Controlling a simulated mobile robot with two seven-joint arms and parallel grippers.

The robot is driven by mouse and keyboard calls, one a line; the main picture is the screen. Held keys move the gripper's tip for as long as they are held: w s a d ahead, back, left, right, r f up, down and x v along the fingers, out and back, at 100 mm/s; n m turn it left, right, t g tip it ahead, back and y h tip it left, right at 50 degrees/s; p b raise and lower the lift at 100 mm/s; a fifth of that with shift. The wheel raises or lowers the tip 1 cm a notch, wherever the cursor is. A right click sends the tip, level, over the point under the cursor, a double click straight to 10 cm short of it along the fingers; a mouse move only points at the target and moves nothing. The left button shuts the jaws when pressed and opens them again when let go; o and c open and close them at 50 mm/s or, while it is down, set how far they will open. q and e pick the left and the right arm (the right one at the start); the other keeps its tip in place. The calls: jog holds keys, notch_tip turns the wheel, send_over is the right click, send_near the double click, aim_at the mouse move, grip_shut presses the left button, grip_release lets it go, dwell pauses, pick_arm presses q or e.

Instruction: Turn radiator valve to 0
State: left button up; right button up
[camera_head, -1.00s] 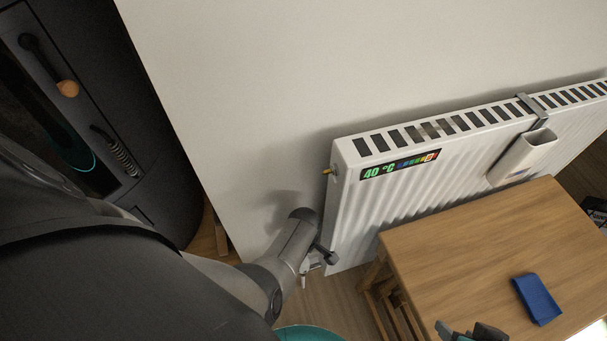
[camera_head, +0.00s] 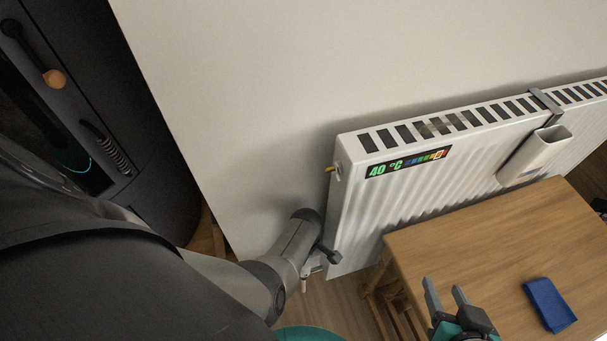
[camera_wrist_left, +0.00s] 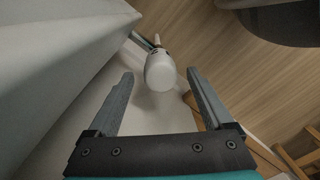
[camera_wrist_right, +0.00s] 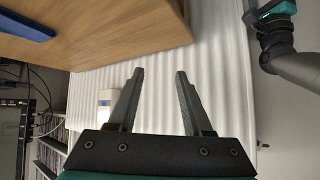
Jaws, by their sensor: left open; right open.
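The white radiator (camera_head: 400,200) hangs on the wall, with a strip reading 40 °C on its front. The radiator valve, a white rounded knob (camera_wrist_left: 160,75), shows in the left wrist view on a pipe fitting. My left gripper (camera_wrist_left: 161,88) is open, with one finger on each side of the knob in that view; contact cannot be told. In the head view my left arm reaches to the radiator's lower left end, and the knob cannot be made out there. My right gripper (camera_head: 445,291) is open and empty at the table's front left edge; it also shows in the right wrist view (camera_wrist_right: 160,72).
A wooden table (camera_head: 470,235) stands in front of the radiator, with a blue object (camera_head: 549,304) on it. A white container (camera_head: 536,155) hangs on the radiator by a grey bracket. A dark cabinet-like unit (camera_head: 150,150) stands at the left. Floor shows between arm and table.

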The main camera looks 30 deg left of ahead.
pick_arm(q)
jog(key=shift+f+b, duration=0.4)
jog(key=shift+f, duration=0.2)
jog(key=shift+f+b, duration=0.55)
jog(key=shift+f, duration=0.1)
jog(key=shift+f+b, duration=0.55)
jog(key=shift+f, duration=0.1)
jog(key=shift+s+f+b, duration=0.1)
jog(key=shift+f+b, duration=0.2)
jog(key=shift+f, duration=0.05)
pick_arm(e)
jog(key=a+r+t+y, duration=0.3)
jog(key=a+t, duration=0.2)
jog(key=t, duration=0.1)
jog(key=shift+a+r+m+t, duration=0.2)
jog(key=shift+m+t, duration=0.1)
jog(key=shift+m, duration=0.1)
pick_arm(q)
grip_shut()
pick_arm(e)
jog(key=shift+f, duration=0.1)
